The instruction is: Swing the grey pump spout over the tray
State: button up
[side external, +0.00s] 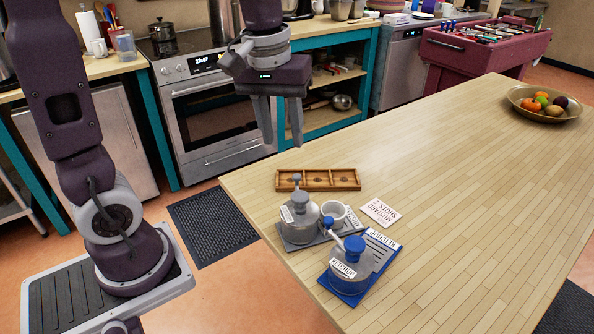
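The grey pump (299,222) is a squat grey metal pot with a white label on a grey base. Its grey spout (297,182) rises from the lid towards the tray, and its rounded end overlaps the tray's left compartment in the picture. I cannot tell whether it is truly above the tray. The wooden tray (344,172) has three compartments in a row and lies just behind the pump. My gripper (283,144) hangs above and behind the tray, fingers pointing down and apart. It is empty and touches nothing.
A blue-topped ketchup pump (348,271) on a blue base stands in front, its spout pointing towards a white cup (340,213). A mustard card (380,212) lies to the right. A fruit bowl (533,112) is far right. The table between is clear.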

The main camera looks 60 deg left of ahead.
aim_at(297, 175)
jog(key=w+f+n, duration=0.1)
jog(key=w+a+f+n+g, duration=0.1)
jog(key=w+f, duration=0.1)
jog(key=w+a+f, duration=0.1)
jog(key=w+f, duration=0.1)
jog(key=shift+a+n+g, duration=0.25)
jog(key=shift+n+g, duration=0.05)
jog(key=shift+n, duration=0.1)
notch_tip(297, 175, down, 7)
jog(key=shift+r, duration=0.15)
grip_shut()
dwell(0.8)
